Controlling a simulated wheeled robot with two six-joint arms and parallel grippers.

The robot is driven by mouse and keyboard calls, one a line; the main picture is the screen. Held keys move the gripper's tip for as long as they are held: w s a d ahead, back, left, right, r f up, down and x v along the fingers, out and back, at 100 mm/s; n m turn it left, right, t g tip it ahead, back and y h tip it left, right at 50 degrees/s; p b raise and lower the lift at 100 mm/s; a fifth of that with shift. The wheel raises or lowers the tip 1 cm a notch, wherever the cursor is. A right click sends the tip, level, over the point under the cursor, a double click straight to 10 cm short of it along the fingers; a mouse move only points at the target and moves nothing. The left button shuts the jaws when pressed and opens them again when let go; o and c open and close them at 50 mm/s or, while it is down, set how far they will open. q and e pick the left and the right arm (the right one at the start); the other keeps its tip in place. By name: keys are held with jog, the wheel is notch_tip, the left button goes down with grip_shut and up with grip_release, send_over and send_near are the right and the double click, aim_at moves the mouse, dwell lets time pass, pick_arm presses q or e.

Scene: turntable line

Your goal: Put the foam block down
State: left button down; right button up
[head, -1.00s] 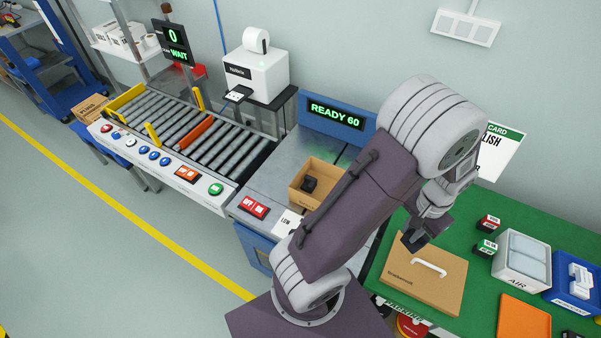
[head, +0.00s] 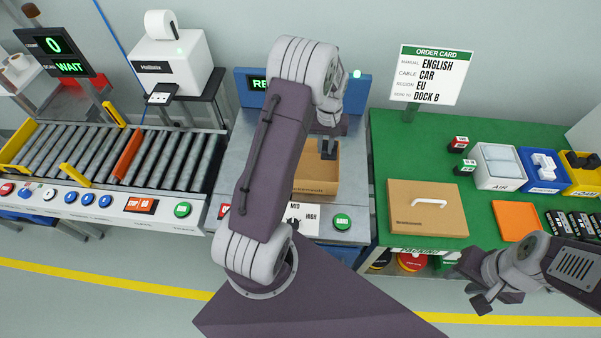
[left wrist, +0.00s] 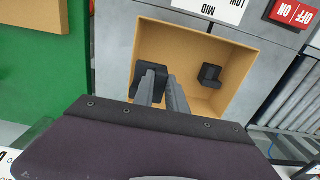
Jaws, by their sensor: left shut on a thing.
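My left gripper (head: 328,150) hangs over the open cardboard box (head: 318,183) on the grey packing station. In the left wrist view its fingers are shut on a black foam block (left wrist: 147,72), which shows at the fingertips near one inner side of the box (left wrist: 190,108). I cannot tell whether the block touches the box floor. A second black foam block (left wrist: 209,75) sits in the box near the opposite side, apart from the held one. My arm hides part of the box in the head view. My right gripper (head: 482,297) is at the lower right, its jaws unclear.
Bins stand on the right, including a yellow foam bin (head: 584,188). The roller conveyor (head: 85,150) is at left.

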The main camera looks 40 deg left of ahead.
aim_at(323, 157)
pick_arm(q)
notch_tip(323, 157, down, 6)
jog(key=shift+a+r, duration=0.1)
notch_tip(323, 157, down, 4)
jog(key=shift+s+r+p, duration=0.15)
jog(key=shift+r+p, duration=0.05)
jog(key=shift+p, duration=0.15)
jog(key=shift+f, duration=0.35)
jog(key=shift+f+b, duration=0.45)
jog(key=shift+f, duration=0.1)
jog(key=c, duration=1.3)
grip_release()
jog(key=shift+c, duration=0.2)
